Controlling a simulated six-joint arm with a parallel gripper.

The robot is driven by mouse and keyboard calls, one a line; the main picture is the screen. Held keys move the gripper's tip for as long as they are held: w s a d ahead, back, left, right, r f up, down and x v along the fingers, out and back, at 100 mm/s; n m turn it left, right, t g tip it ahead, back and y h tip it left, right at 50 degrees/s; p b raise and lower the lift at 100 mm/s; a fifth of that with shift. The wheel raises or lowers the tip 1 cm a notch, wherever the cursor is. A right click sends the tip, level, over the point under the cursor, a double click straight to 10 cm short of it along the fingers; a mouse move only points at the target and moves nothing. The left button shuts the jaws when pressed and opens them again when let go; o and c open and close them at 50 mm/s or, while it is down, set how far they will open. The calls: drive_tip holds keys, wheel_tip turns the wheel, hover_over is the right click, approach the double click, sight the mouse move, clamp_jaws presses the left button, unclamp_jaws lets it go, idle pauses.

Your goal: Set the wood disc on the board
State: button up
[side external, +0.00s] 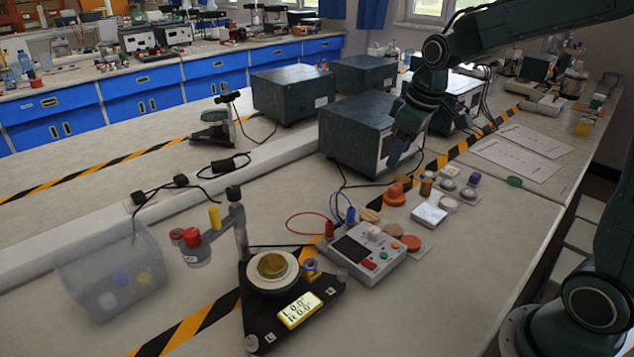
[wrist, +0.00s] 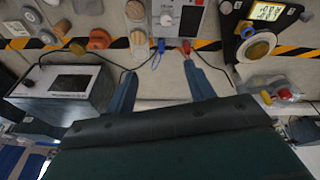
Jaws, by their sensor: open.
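A tan wood-coloured disc (side external: 370,215) lies on the bench behind the white instrument; it seems to show in the wrist view (wrist: 138,37). An orange-tan disc (side external: 392,230) and a red-brown disc (side external: 411,243) lie in a row with it. I cannot tell for sure which thing is the board; a pale square slab (side external: 429,213) lies right of the discs. My gripper (side external: 393,163) is above and behind the discs, pointing down. In the wrist view my gripper (wrist: 159,65) is open, its two fingers apart with nothing between them.
The white instrument (side external: 368,252) with red and blue leads stands in front. A black triangular stand (side external: 262,325) holds a gold disc (side external: 272,265). A dark box (side external: 355,135) stands behind.

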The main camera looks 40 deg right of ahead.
drive_tip(key=s+a+r+m+t, duration=0.1)
drive_tip(key=s+a+r, duration=0.1)
drive_tip(key=s, duration=0.8)
drive_tip(key=s+a+r+m+t, duration=0.1)
drive_tip(key=s+a, duration=0.4)
drive_tip(key=s, duration=0.6)
drive_tip(key=shift+a+r+m+t, duration=0.15)
drive_tip(key=shift+r+m+t, duration=0.25)
drive_tip(key=shift+r, duration=0.55)
